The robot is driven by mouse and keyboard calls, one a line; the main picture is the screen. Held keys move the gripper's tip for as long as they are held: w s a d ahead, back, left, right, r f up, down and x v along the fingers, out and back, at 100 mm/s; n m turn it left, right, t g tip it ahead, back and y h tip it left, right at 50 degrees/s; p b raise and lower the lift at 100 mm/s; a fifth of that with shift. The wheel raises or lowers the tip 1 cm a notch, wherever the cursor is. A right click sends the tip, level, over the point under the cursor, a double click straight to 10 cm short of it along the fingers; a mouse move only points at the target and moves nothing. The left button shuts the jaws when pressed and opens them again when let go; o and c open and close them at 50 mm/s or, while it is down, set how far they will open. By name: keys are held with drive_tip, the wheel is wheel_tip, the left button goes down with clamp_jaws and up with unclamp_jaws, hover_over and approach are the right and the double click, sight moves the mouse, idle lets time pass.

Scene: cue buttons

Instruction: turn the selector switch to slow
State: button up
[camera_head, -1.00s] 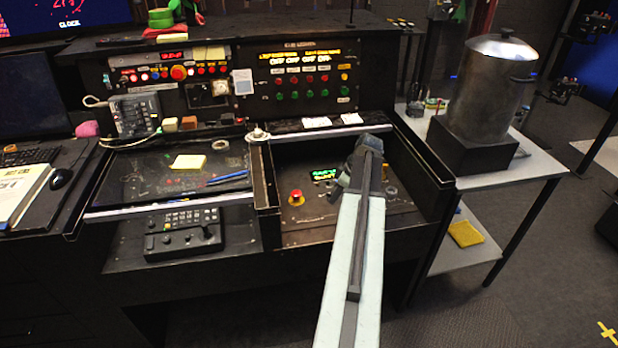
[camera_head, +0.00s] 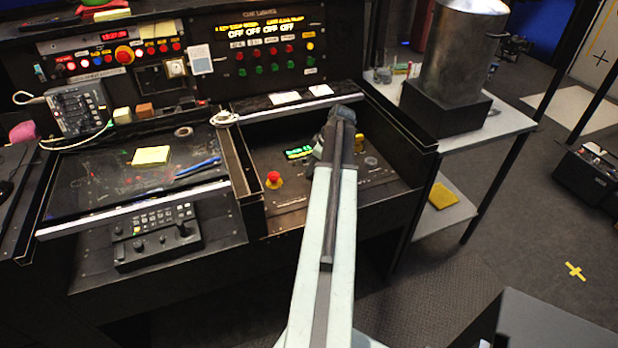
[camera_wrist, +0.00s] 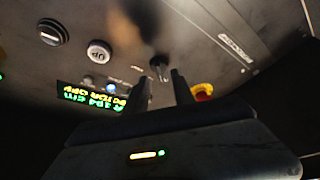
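In the wrist view, a small black knob (camera_wrist: 158,64), which looks like the selector switch, stands up from the dark panel. My gripper (camera_wrist: 161,80) is open, its two dark fingertips on either side of the line to the knob. I cannot tell whether they touch it. The knob's setting and any slow mark are too blurred to read. In the head view, my arm covers the knob, and the recessed control panel (camera_head: 290,190) shows around it.
A green-lit display (camera_wrist: 92,97) and a round button (camera_wrist: 98,52) are left of the knob there. A metal pot (camera_head: 460,55) stands right of the console.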

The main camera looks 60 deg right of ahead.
drive_tip(key=shift+b+x, duration=0.3)
drive_tip(key=shift+x, duration=0.6)
drive_tip(key=shift+s+r, duration=0.1)
